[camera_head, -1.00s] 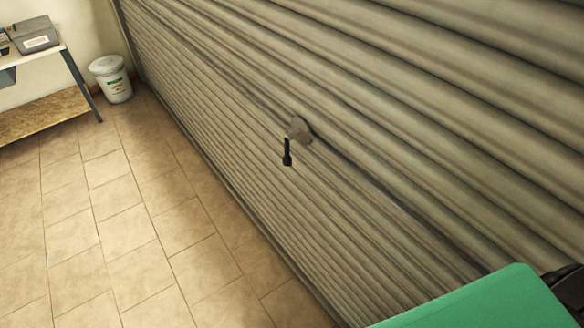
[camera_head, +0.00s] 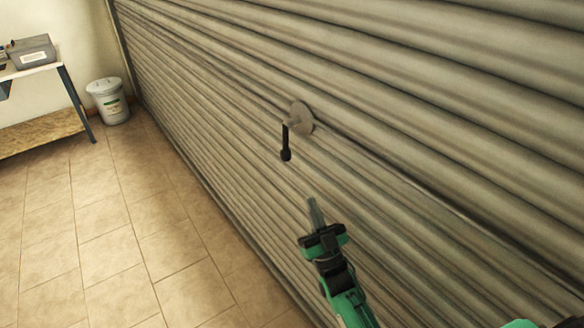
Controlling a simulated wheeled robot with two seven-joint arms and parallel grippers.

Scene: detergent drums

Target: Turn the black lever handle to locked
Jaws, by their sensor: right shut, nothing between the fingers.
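The black lever handle (camera_head: 286,146) hangs pointing down from a round grey plate (camera_head: 302,117) on the corrugated metal shutter (camera_head: 420,110). My right gripper (camera_head: 314,203) comes up from the bottom of the head view, below and slightly right of the lever. Its fingers are together and empty, and they appear apart from the lever. Its green and black body shows behind the fingers. My left gripper is not in view.
A white drum with a label (camera_head: 108,101) stands on the tiled floor (camera_head: 80,220) at the upper left. Beside it is a table (camera_head: 45,70) with a grey box (camera_head: 32,49) on it. The floor left of the shutter is clear.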

